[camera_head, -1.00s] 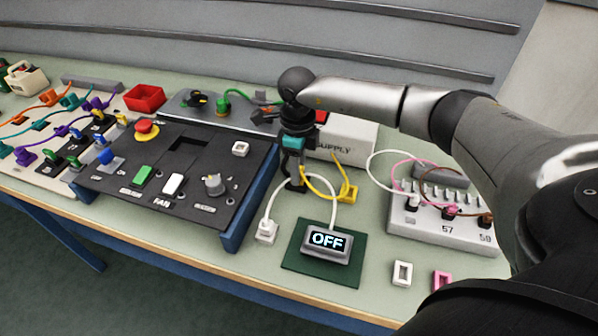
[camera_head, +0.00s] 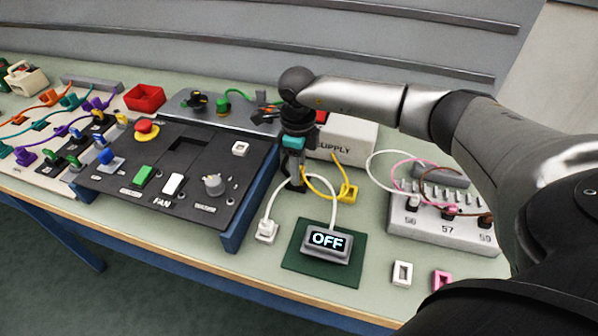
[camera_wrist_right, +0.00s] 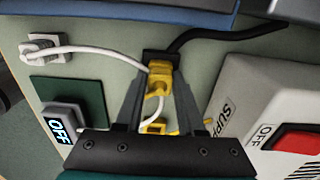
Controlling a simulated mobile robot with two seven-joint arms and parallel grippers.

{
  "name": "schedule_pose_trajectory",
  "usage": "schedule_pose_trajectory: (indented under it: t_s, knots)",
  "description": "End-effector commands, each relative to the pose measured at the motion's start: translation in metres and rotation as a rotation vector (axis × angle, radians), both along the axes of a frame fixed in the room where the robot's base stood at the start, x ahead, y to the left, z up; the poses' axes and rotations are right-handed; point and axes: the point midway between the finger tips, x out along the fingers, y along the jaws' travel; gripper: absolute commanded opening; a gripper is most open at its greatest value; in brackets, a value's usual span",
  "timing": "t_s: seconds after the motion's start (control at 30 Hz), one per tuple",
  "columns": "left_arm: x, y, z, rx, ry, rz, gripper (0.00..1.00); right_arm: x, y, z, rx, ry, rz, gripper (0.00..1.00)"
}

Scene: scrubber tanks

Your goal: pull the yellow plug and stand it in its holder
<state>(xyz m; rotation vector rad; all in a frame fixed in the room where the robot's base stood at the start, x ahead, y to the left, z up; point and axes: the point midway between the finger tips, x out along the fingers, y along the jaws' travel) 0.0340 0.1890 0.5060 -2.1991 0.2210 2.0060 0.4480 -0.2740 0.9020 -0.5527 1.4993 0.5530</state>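The yellow plug (camera_wrist_right: 158,74) sits at a small black socket with a black cable, in the upper middle of the right wrist view. My right gripper (camera_wrist_right: 161,66) has its fingers on both sides of it and appears shut on it. In the head view my right gripper (camera_head: 296,186) points down at the table and hides most of the plug; a yellow cord comes out beside it. The yellow holder (camera_head: 348,193) stands on the table just right of the gripper; part of it also shows between the fingers in the right wrist view (camera_wrist_right: 155,128). My left gripper is not in view.
The OFF display (camera_head: 328,240) on its green mat (camera_head: 297,265) is in front. A white plug (camera_head: 266,230) with a white cable lies left of it. The supply box (camera_head: 350,144) stands close behind, the black control panel (camera_head: 130,192) left, a numbered socket block (camera_head: 420,233) right.

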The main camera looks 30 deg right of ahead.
Motion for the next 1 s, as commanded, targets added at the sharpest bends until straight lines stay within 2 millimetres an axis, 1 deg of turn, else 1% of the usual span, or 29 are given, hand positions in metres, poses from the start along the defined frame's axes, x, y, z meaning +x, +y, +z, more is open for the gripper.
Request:
schedule_pose_trajectory:
  t_s: [0.03, 0.07, 0.5, 0.53, 0.73, 0.83, 0.93, 1.0]
  knots:
    - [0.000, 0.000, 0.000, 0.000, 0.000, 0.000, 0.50, 0.000, 0.000, 0.000, 0.000, 0.000, 0.000, 0.45]
    - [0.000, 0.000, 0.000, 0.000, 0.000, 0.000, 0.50, 0.000, 0.000, 0.000, 0.000, 0.000, 0.000, 0.48]
    - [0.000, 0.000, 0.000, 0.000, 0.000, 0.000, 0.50, 0.000, 0.000, 0.000, 0.000, 0.000, 0.000, 0.97]
    - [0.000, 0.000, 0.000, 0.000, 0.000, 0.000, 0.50, 0.000, 0.000, 0.000, 0.000, 0.000, 0.000, 1.00]
    - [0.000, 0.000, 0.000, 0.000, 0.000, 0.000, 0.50, 0.000, 0.000, 0.000, 0.000, 0.000, 0.000, 1.00]
    - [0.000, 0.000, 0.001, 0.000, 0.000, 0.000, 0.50, 0.000, 0.000, 0.004, 0.000, -0.001, 0.000, 1.00]
    - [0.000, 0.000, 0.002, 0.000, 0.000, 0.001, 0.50, 0.001, 0.000, 0.015, 0.000, -0.004, 0.000, 1.00]
    - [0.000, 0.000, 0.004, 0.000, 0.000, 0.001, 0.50, 0.001, 0.000, 0.027, 0.001, -0.004, 0.001, 1.00]
